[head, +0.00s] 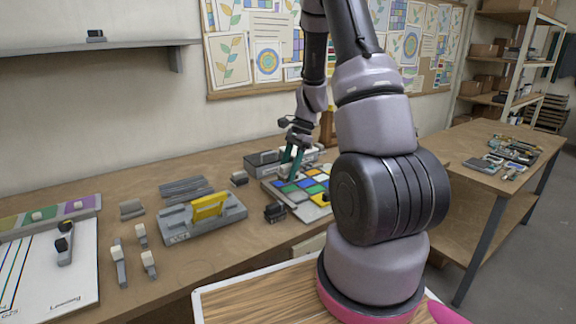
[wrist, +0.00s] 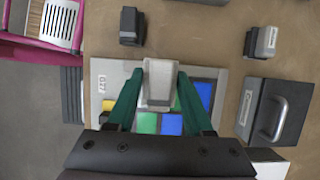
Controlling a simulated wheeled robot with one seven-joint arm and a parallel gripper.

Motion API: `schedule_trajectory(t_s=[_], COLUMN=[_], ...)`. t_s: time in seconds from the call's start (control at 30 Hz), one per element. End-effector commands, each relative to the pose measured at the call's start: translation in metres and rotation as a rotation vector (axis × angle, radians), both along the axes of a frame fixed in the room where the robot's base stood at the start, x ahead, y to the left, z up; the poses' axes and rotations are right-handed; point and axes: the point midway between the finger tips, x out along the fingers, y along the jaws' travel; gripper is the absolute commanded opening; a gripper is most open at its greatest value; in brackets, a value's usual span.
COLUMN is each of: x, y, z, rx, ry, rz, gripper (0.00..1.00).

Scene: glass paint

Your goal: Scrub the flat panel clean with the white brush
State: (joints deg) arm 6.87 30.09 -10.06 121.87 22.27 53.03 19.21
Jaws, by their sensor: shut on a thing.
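The flat panel (head: 284,196) lies on the workbench with a pale border and several coloured squares. It also shows in the wrist view (wrist: 100,80), with green and blue squares visible around my fingers. My gripper (head: 291,163) is over the panel's far left part. In the wrist view, its green fingers (wrist: 160,76) are shut on the pale grey-white brush (wrist: 158,92). The brush covers part of the panel. Whether its underside touches the panel cannot be told. The brush (head: 285,171) is small and partly hidden in the head view.
A dark block (head: 275,212) stands left of the panel and a grey block (head: 239,178) farther back. A grey box (head: 262,162) sits behind the panel. Several pale-topped tools (head: 118,262) are farther left.

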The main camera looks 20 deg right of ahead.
Motion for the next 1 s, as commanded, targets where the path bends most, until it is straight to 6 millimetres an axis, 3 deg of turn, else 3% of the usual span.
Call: schedule_trajectory(t_s=[0.13,0.43,0.7,1.0], x=[0.0,0.0,0.002,0.003], y=[0.0,0.0,-0.002,-0.002], z=[-0.011,-0.011,0.018,0.0], rx=[0.0,0.0,-0.001,0.001], ry=[0.001,-0.001,-0.002,0.002], rz=[-0.001,-0.001,-0.005,-0.006], gripper=[0.0,0.0,0.0,0.0])
